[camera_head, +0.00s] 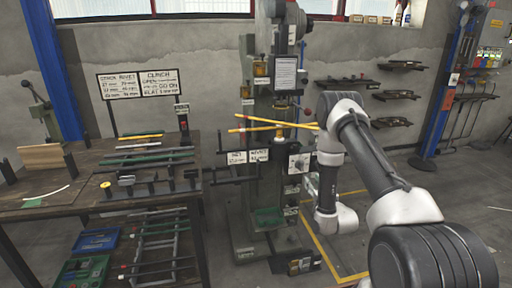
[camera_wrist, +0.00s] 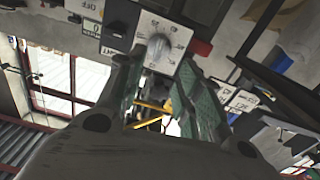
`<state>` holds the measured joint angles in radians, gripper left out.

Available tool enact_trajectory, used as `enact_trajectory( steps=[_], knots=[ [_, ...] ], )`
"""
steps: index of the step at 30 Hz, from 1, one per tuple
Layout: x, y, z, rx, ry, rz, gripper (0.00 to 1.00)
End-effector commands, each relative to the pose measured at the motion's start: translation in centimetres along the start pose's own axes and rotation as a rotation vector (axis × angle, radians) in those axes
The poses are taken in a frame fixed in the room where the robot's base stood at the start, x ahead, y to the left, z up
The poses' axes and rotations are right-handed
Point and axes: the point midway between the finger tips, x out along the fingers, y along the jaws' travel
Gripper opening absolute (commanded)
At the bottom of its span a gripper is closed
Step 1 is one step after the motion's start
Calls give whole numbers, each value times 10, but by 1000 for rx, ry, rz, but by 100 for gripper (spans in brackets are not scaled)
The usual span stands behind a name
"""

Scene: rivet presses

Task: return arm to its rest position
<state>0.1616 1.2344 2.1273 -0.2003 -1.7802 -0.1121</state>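My arm reaches in from the lower right of the head view, with its wrist folded beside the green rivet press (camera_head: 262,190). My gripper (camera_wrist: 162,60) shows in the wrist view with its two green-padded fingers apart and nothing held between them. In the head view the fingers are hidden or too small to make out. A white panel with a grey dial (camera_wrist: 160,50) lies past the fingertips in the wrist view. A dial panel (camera_head: 299,163) also shows on the press, left of my wrist, in the head view. I cannot tell whether the fingers touch anything.
Yellow bars (camera_head: 262,128) stick out from the press at wrist height. A workbench (camera_head: 60,208) with racks and bars stands at the left. Wall shelves (camera_head: 392,95) hang behind my arm. A blue post (camera_head: 440,110) stands at the right. Open floor (camera_head: 480,205) lies right of my arm.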

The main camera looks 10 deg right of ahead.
Motion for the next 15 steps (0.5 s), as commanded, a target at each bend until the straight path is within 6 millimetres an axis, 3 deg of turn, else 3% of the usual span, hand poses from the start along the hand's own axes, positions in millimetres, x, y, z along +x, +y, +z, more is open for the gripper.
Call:
enact_trajectory(
  steps=[2, 5, 8, 9, 10, 13, 15],
  knots=[
    [0, -1, 11, 4, -46, -5, 36],
    [-6, -4, 47, 13, -200, -16, 36],
    [-34, -9, 106, 30, -472, -27, 36],
    [-53, -11, 130, 38, -597, -30, 36],
    [-66, -12, 141, 43, -683, -32, 36],
    [-102, -10, 147, 55, -934, -30, 36],
    [-124, -8, 132, 61, -1085, -24, 36]
  ],
)
